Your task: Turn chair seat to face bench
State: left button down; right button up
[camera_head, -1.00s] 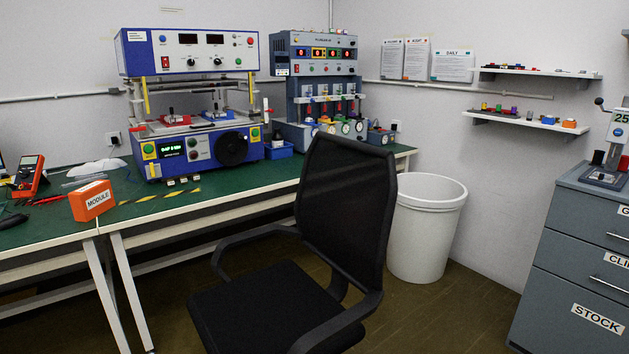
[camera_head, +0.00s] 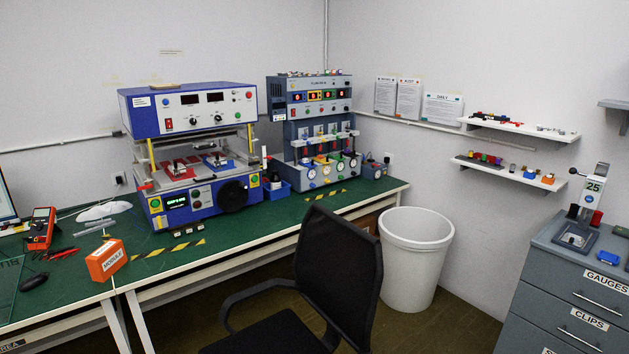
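The black office chair stands in front of the bench, in the lower middle of the head view. Its mesh backrest (camera_head: 338,270) is to the right and its seat (camera_head: 262,336) to the left, so the seat points toward the lower left, partly along the bench. The seat's front is cut off by the bottom edge. One armrest (camera_head: 255,292) lies on the bench side. The bench (camera_head: 230,232) has a green top and runs along the back wall. Neither of my grippers is in view.
A white bin (camera_head: 415,258) stands just behind the chair's backrest, to the right. A grey drawer cabinet (camera_head: 575,290) is at the far right. An orange module box (camera_head: 106,260) sits near the bench's front edge. Some brown floor (camera_head: 440,325) shows between bin and cabinet.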

aim_at(338, 269)
jog(key=i+l+u, duration=0.85)
jog(key=l+u, duration=0.2)
